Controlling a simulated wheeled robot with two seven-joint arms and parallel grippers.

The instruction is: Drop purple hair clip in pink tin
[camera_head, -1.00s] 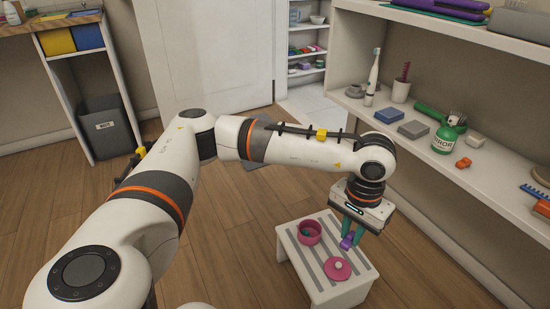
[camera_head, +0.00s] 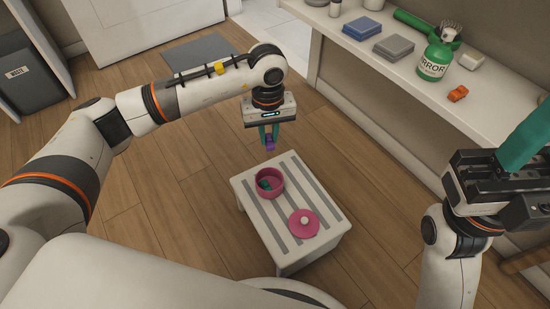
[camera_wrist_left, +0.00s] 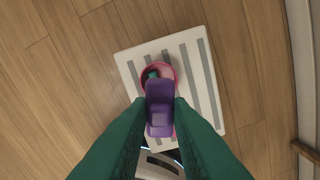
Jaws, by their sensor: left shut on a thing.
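My left gripper (camera_head: 269,145) is shut on the purple hair clip (camera_head: 270,141) and holds it in the air. In the head view the clip shows above and behind the open pink tin (camera_head: 270,184). The tin stands on a small white stool (camera_head: 240,190) and holds something dark green. Its pink lid (camera_head: 303,224), with a pale knob, lies beside it on the stool. In the left wrist view the clip (camera_wrist_left: 159,105) covers part of the tin (camera_wrist_left: 147,73). My right gripper (camera_head: 530,140) is at the right edge, partly cut off; its opening cannot be made out.
A long shelf (camera_head: 385,90) on the right carries a blue block (camera_head: 362,28), a grey block (camera_head: 393,48), a green bottle (camera_head: 434,62) and an orange item (camera_head: 458,94). A grey waste bin (camera_head: 28,85) stands far left. Open wooden floor surrounds the stool.

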